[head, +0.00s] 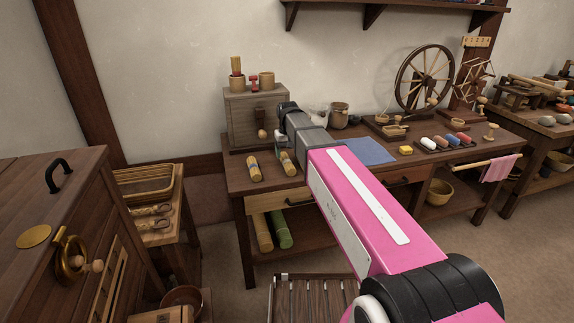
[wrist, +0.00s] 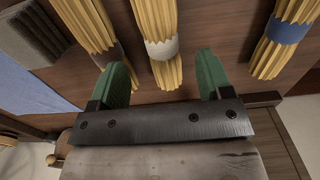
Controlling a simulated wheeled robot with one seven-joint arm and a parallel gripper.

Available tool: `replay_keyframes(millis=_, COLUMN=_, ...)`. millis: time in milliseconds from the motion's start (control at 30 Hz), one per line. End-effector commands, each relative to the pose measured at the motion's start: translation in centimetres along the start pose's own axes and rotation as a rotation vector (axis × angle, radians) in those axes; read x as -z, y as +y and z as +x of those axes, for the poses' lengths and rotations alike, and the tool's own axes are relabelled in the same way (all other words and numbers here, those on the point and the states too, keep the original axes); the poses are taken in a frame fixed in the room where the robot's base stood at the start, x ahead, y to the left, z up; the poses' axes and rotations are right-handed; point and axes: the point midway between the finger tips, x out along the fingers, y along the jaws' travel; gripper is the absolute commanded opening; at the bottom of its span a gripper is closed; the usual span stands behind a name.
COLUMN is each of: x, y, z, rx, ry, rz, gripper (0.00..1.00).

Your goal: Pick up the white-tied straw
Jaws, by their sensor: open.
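The white-tied straw (wrist: 160,45) is a yellow bundle with a pale band around its middle, lying on the wooden bench. In the wrist view it lies between the two green fingers of my gripper (wrist: 160,64), which is open and empty. The bundle's near end reaches between the fingers in the picture; I cannot tell the height gap. In the head view a bundle beside my arm (head: 287,163) appears to be this one. A blue-tied bundle (wrist: 284,33) lies to the right in the wrist view, and in the head view (head: 254,168) to the left.
Another straw bundle (wrist: 88,25) lies close left of the white-tied one, its tie partly behind a finger. A blue cloth (head: 371,151) lies farther right on the bench. A wooden chest (head: 240,117) stands at the back left of the bench.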

Motion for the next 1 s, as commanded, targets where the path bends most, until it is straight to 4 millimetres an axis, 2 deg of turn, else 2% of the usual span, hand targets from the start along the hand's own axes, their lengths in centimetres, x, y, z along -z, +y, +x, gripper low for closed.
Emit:
replay_keyframes(millis=167, x=-0.4, y=-0.1, z=1.3, rx=0.0, ry=-0.002, rz=0.0, gripper=0.72)
replay_keyframes(millis=433, x=-0.7, y=-0.2, z=4.7, rx=0.0, ry=-0.001, rz=0.0, gripper=0.72)
replay_keyframes(millis=700, x=-0.7, y=-0.2, z=5.1, rx=0.0, ry=0.0, rz=0.0, gripper=0.72)
replay_keyframes(millis=733, x=-0.7, y=-0.2, z=5.1, rx=0.0, ry=0.0, rz=0.0, gripper=0.66)
replay_keyframes(millis=867, x=-0.7, y=-0.2, z=5.1, rx=0.0, ry=0.0, rz=0.0, gripper=0.23)
replay_keyframes(millis=900, x=-0.7, y=-0.2, z=5.1, rx=0.0, ry=0.0, rz=0.0, gripper=0.19)
replay_keyframes(millis=967, x=-0.7, y=-0.2, z=5.1, rx=0.0, ry=0.0, rz=0.0, gripper=0.19)
replay_keyframes(millis=1000, x=-0.7, y=-0.2, z=5.1, rx=0.0, ry=0.0, rz=0.0, gripper=0.15)
